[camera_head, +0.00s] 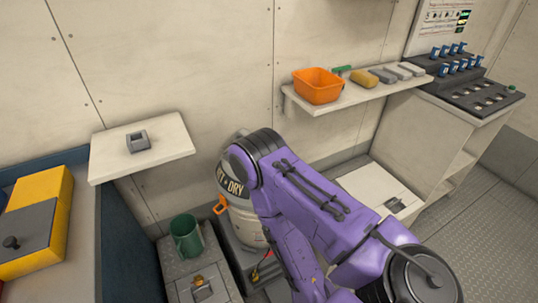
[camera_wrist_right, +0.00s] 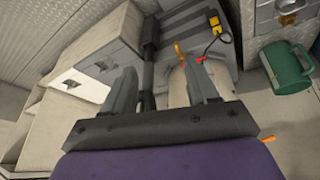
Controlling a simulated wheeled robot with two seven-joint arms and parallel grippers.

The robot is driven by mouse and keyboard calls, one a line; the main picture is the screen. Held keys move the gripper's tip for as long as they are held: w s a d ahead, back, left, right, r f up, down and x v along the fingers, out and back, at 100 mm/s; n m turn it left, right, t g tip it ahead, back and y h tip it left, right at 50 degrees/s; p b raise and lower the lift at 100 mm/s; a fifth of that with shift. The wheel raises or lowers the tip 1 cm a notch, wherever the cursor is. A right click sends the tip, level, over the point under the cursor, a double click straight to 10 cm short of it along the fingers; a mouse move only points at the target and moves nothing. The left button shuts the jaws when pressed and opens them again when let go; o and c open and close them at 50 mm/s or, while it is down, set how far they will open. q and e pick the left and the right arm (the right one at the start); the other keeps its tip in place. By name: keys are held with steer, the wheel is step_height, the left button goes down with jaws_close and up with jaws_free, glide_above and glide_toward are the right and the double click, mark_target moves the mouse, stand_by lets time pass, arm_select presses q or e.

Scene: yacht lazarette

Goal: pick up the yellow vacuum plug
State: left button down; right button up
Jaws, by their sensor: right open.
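The yellow vacuum plug (camera_wrist_right: 215,24) lies on a dark grey ribbed base near the top of the right wrist view, with a dark cable curving from it to a red fitting (camera_wrist_right: 200,60). In the head view the plug (camera_head: 255,274) shows small beside my purple right arm. The pale vacuum canister (camera_head: 236,187), lettered "DRY", is partly hidden by that arm. My right gripper (camera_wrist_right: 163,88) is open and empty, with its fingers apart over the canister area and the plug beyond the right fingertip. The head view hides this gripper behind the arm. My left gripper is not in view.
A green mug (camera_head: 186,236) stands on a grey box (camera_head: 170,266) left of the vacuum. A wall shelf (camera_head: 350,98) holds an orange bin (camera_head: 317,85) and small blocks. A smaller shelf (camera_head: 168,148) is at left. A white low box (camera_head: 375,190) stands right of the arm.

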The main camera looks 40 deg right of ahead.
steer(key=w+d+f+m+b, duration=0.1)
steer(key=w+f+m+b, duration=0.35)
steer(key=f+b, duration=0.3)
steer(key=m+t+y+b, duration=0.1)
steer(key=m+y+b, duration=0.1)
steer(key=m+b, duration=2.5)
glide_toward(254, 273)
steer(key=f, duration=0.1)
steer(key=shift+m, duration=0.25)
steer(key=b+x, duration=0.1)
steer(key=x, duration=0.3)
steer(key=shift+s+d+f+b, duration=0.1)
steer(key=shift+f+b, duration=0.3)
steer(key=b+x, duration=0.1)
steer(key=x, duration=0.1)
steer(key=b+x, duration=0.1)
steer(key=x, duration=0.2)
steer(key=shift+w+r+b, duration=0.1)
steer(key=shift+w+b, duration=0.25)
steer(key=shift+b, duration=0.05)
steer(key=shift+r, duration=0.1)
steer(key=c, duration=1.1)
